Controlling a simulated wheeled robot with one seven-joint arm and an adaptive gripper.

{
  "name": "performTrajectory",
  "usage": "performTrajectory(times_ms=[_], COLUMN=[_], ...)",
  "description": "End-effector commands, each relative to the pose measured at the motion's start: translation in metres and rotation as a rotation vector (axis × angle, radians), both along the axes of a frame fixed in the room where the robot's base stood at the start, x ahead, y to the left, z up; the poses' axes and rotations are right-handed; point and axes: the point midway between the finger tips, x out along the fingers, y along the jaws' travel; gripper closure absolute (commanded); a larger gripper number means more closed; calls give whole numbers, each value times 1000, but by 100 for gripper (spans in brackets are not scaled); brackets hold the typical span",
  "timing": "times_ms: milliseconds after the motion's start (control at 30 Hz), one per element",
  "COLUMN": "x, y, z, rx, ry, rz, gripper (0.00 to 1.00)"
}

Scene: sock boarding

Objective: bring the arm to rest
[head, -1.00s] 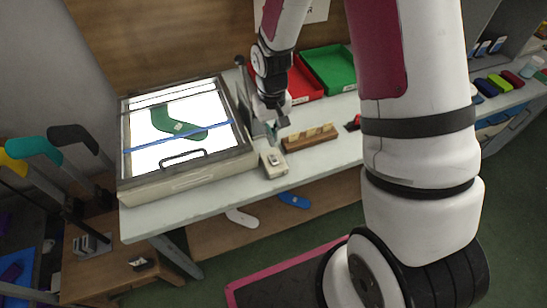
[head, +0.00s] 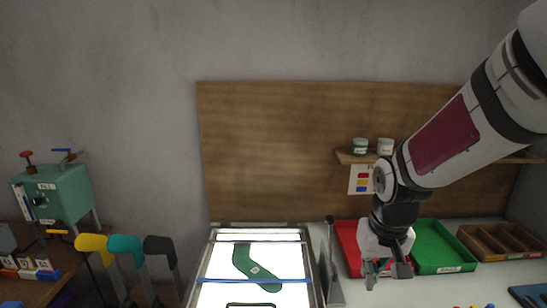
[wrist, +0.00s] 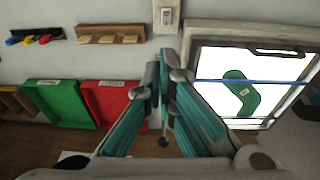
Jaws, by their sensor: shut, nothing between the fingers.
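My gripper (head: 387,272) is raised in front of the red and green trays in the head view and holds nothing. Its teal-padded fingers also show in the wrist view (wrist: 167,70), with the tips close together. The light box (head: 318,262) stands to its left, its panel glowing white. A green sock shape (head: 254,270) lies on the panel under a blue band, and it shows in the wrist view too (wrist: 240,92).
The red tray (head: 348,258) and green tray (head: 428,235) are close to my gripper. A wooden compartment box (head: 500,243) is farther right. A shelf with two jars (head: 360,146) is above. Yellow, teal and black sock boards (head: 124,247) stand at left.

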Motion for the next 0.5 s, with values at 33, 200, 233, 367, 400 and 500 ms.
performTrajectory(times_ms=[33, 200, 233, 367, 400, 500], x=[-9, -44, -50, -81, -90, -115], y=[0, 1, 1, 1, 2, 2], z=[18, 63, 70, 97, 103, 118], rx=[-2, 0, 0, 3, 4, 11], ry=[-29, -95, -106, -158, -173, -212], rz=[0, -2, -2, 1, 0, 1], gripper=[100, 100, 100, 100, 100, 100])
